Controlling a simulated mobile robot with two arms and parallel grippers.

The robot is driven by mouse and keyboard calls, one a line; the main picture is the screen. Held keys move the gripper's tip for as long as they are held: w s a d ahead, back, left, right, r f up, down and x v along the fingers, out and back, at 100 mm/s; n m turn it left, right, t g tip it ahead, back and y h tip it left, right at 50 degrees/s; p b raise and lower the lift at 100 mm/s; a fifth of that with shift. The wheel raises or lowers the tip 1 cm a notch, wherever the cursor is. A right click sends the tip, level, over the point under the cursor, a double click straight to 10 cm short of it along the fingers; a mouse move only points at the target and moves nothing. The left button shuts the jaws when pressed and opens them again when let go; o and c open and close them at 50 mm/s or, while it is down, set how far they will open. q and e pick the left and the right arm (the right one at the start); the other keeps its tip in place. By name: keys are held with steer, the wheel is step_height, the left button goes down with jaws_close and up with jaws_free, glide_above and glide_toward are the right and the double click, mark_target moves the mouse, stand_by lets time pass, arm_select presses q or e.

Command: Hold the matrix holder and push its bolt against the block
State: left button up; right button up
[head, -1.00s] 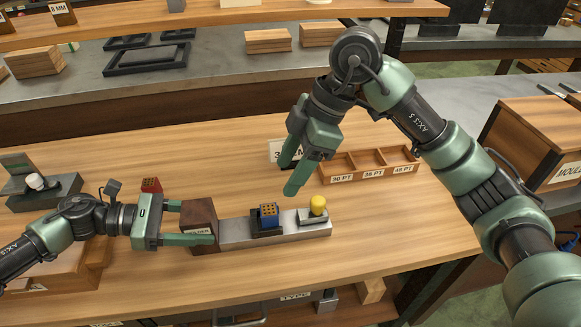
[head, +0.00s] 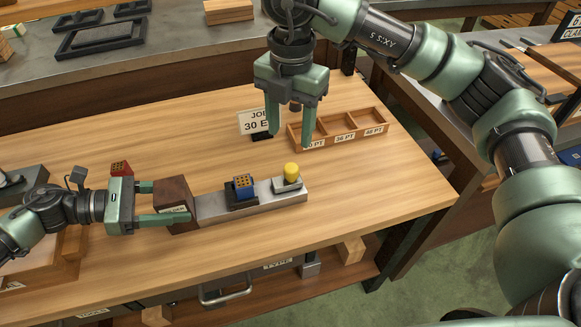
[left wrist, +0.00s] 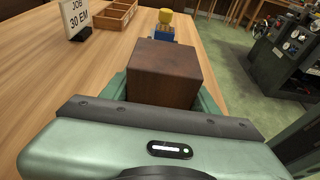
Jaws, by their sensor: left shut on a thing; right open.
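The matrix holder lies on the wooden table: a dark brown block (head: 175,197) at its left end and a grey metal bar (head: 219,206) running right. A blue matrix block (head: 243,187) with an orange dotted top sits in a dark seat on the bar. The yellow-knobbed bolt (head: 291,171) stands on a metal piece near the bar's right end, apart from the blue block. My left gripper (head: 169,203) is shut on the brown block, also in the left wrist view (left wrist: 165,72). My right gripper (head: 290,138) is open and empty, fingers down, in front of the bolt's knob in picture height, above it.
A wooden tray (head: 292,143) with labelled compartments and a "JOB 30 EM" sign (head: 254,122) stand behind the bar. A red dotted block (head: 121,168) is behind my left gripper. The tabletop at front right is clear.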

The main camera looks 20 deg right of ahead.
mark_target(292, 168)
step_height(292, 168, down, 12)
steer(key=shift+d+f, duration=0.1)
steer(key=shift+d, duration=0.05)
stand_by(0.3)
steer(key=shift+c, duration=0.3)
